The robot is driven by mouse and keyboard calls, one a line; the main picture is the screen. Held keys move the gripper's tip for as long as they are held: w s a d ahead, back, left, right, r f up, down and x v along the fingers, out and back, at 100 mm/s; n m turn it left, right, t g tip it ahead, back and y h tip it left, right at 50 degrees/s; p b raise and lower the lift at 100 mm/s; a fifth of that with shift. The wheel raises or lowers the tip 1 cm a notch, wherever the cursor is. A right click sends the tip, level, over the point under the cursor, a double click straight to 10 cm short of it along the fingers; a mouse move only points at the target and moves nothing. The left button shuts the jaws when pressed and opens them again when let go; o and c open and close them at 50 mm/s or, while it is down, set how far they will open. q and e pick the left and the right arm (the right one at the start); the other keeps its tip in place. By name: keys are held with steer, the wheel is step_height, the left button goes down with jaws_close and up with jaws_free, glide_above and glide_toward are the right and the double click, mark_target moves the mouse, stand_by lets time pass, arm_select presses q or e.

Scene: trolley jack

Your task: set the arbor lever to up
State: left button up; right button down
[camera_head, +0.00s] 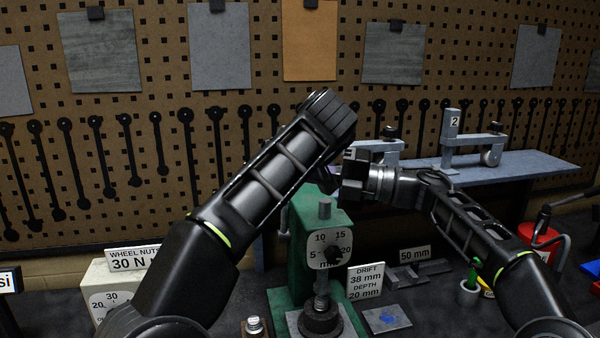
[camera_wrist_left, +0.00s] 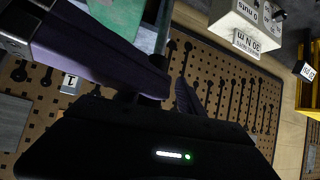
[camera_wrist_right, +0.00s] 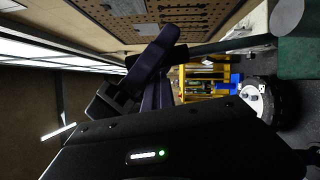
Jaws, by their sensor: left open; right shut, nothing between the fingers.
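The green arbor press (camera_head: 306,222) stands on the bench in the middle of the head view, with a dial on its front. Its green body also shows in the left wrist view (camera_wrist_left: 128,14) and the right wrist view (camera_wrist_right: 300,58). A dark bar, seemingly the lever (camera_wrist_right: 232,44), runs from the press toward the fingers; both hands mostly hide it in the head view. My left gripper (camera_wrist_left: 168,92) is open above the press, its fingers close to the bar; contact cannot be told. My right gripper (camera_wrist_right: 160,68) is shut and empty, close beside the left hand.
A wheel nut box (camera_head: 108,284) stands left of the press. A drift and depth sign (camera_head: 366,282) and a 50 mm sign (camera_head: 414,254) stand right of it. A raised grey shelf (camera_head: 530,163) and a pegboard with hanging tools (camera_head: 160,150) are behind.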

arm_select(q)
steer(key=v, duration=0.7)
steer(key=shift+s+d, duration=0.3)
steer(key=shift+d, duration=0.25)
arm_select(e)
steer(key=shift+w, duration=0.35)
arm_select(q)
steer(key=shift+f, duration=0.1)
arm_select(e)
steer(key=shift+d+f, duration=0.1)
steer(key=s+d+f, duration=0.2)
steer(key=s, duration=0.4)
steer(key=s+d, duration=0.1)
steer(key=d, duration=0.8)
arm_select(q)
steer(key=shift+w+a, duration=0.1)
steer(key=shift+a, duration=0.3)
arm_select(e)
steer(key=w+d+f+m+t+h, duration=0.2)
steer(key=w+d+f+m+t, duration=0.2)
steer(key=d+f+m+t, duration=0.2)
steer(key=w+d+f+m+t+h, duration=0.2)
steer(key=w+d+f+m+t, duration=0.3)
steer(key=d, duration=0.6)
steer(key=m+t, duration=0.1)
steer(key=m, duration=0.1)
steer(key=shift+w+f+m, duration=0.3)
steer(key=shift+f, duration=0.05)
